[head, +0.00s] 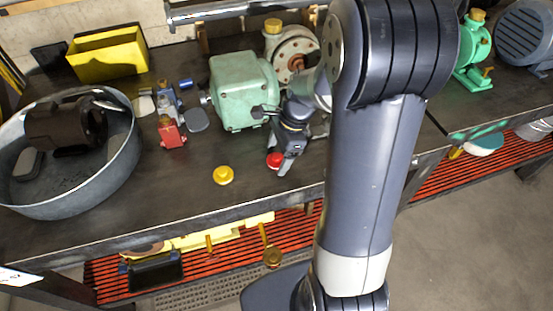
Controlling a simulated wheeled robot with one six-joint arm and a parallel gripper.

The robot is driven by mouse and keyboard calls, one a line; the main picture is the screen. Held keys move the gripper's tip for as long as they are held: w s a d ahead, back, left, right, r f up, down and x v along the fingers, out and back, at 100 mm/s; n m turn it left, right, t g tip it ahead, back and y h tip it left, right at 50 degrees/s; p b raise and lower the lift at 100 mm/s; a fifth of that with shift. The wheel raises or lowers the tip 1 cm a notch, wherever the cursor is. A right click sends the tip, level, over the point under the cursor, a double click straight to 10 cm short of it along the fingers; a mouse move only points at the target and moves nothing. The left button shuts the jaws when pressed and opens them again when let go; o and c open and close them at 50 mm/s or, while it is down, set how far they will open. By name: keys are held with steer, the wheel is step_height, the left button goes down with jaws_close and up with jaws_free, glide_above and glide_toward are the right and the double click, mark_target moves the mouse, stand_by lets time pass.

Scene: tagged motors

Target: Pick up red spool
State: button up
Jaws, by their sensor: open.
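The red spool (273,160) is a small round red thing on the dark workbench (190,205), near its front edge and left of my arm. My gripper (281,163) points down at the bench right beside the red spool, with its fingers overlapping the spool's right side in the head view. The jaws are open. I cannot tell whether the spool is between the fingers or only behind or beside them. Part of the spool is hidden by the gripper.
A yellow round piece (223,175) lies left of the spool. A green motor housing (240,90) stands close behind my gripper. A metal basin (125,165) holding a dark motor (60,125) is at the left. A red block (172,135) and yellow bin (108,55) stand farther back.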

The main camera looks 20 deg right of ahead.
steer(key=c, duration=0.9)
steer(key=shift+r, duration=0.1)
